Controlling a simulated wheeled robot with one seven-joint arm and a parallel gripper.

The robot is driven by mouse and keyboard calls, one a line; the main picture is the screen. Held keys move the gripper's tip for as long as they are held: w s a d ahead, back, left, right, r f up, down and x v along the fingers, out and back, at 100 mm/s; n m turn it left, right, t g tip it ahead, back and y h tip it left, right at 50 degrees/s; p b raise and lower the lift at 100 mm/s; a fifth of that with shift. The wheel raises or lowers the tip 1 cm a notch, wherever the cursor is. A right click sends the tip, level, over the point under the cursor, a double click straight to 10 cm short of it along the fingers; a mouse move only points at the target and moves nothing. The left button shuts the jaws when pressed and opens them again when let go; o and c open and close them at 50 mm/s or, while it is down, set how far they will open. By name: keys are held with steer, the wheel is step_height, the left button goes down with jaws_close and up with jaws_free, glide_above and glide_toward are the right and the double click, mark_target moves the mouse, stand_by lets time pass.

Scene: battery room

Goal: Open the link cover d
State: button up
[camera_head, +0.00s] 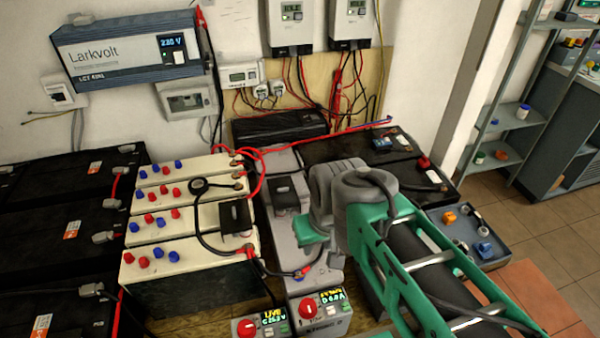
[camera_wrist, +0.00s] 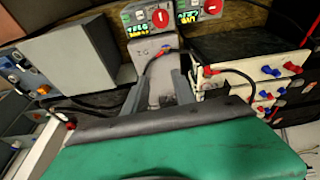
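Two small black covers show in the head view. The other black cover (camera_head: 287,187) sits on the grey battery column (camera_head: 318,275), left of my wrist. I cannot read a letter on either, so I cannot tell which is link cover d. My gripper (camera_wrist: 158,92) shows two grey fingers spread apart in the wrist view, over the grey battery top. A dark patch lies between them, too unclear to name. In the head view my green hand hangs over the grey column and its fingertips are hidden.
Two meter boxes with red knobs (camera_head: 247,328) (camera_head: 306,309) stand at the front. Black and red cables (camera_head: 213,243) loop over the cream batteries. Black batteries (camera_head: 60,225) fill the left. A blue-grey tray (camera_head: 493,255) with small parts lies right of my arm.

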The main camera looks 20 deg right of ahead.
steer(key=w+r+n+g, duration=0.1)
steer(key=w+r+n, duration=0.1)
steer(key=w, duration=0.4)
steer(key=w+r+n, duration=0.2)
steer(key=w+n, duration=0.1)
steer(key=w, duration=0.4)
steer(key=n+g+b, duration=0.1)
steer(key=n+g, duration=0.1)
steer(key=n, duration=1)
glide_above(282, 188)
step_height(282, 188, down, 13)
steer(key=shift+n, duration=0.3)
step_height(282, 188, down, 10)
steer(key=shift+r+p, duration=0.15)
steer(key=shift+p, duration=0.2)
steer(key=shift+c, duration=0.2)
jaws_close()
